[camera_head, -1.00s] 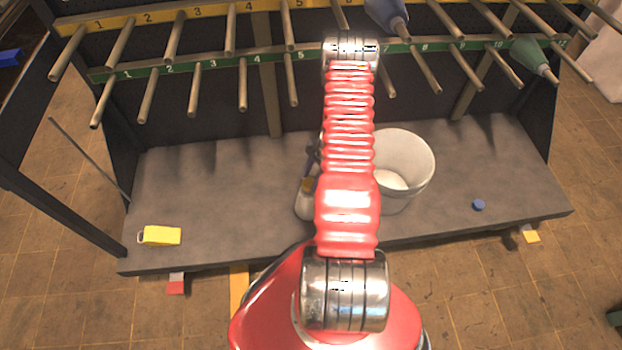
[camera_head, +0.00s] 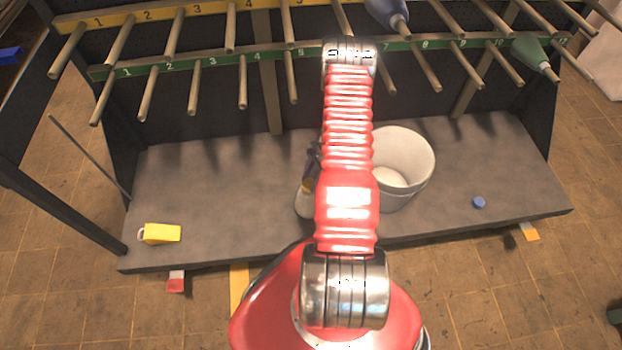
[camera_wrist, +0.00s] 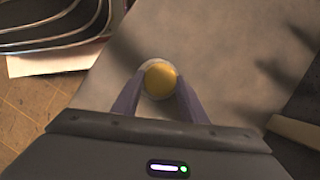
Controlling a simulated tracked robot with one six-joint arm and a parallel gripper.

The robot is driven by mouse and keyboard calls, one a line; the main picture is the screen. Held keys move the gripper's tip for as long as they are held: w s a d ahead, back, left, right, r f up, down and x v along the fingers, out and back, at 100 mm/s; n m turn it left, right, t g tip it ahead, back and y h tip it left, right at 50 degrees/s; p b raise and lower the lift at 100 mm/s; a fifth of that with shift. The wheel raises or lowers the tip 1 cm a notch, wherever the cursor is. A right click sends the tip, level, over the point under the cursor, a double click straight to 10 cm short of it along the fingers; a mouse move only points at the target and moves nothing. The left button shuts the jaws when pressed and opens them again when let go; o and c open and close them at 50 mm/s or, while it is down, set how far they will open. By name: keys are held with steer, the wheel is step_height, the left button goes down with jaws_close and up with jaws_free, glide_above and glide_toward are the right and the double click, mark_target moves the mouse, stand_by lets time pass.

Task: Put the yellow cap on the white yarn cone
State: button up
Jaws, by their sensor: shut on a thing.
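The yellow cap (camera_wrist: 161,80) is between the two fingertips of my gripper (camera_wrist: 161,84) in the wrist view, and my gripper is shut on it. The pale rim of the white yarn cone (camera_wrist: 151,68) shows around and under the cap. In the head view the white yarn cone (camera_head: 303,205) stands on the grey shelf, partly hidden by my red arm. A bit of the yellow cap (camera_head: 306,188) shows at its top, below my gripper (camera_head: 309,178). The cap is at the cone's tip, but I cannot tell whether it is fully seated.
A white bucket (camera_head: 408,160) stands close to the right of my arm. A blue cap (camera_head: 479,203) and a yellow block-like object (camera_head: 162,234) lie on the grey shelf (camera_head: 225,190). Numbered peg rows hang above, with a blue cone (camera_head: 388,14) and a green cone (camera_head: 534,57).

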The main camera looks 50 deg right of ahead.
steer(key=shift+f, duration=0.25)
steer(key=o, duration=1.1)
steer(key=v, duration=1.3)
steer(key=shift+d+r, duration=0.2)
steer(key=shift+r, duration=0.05)
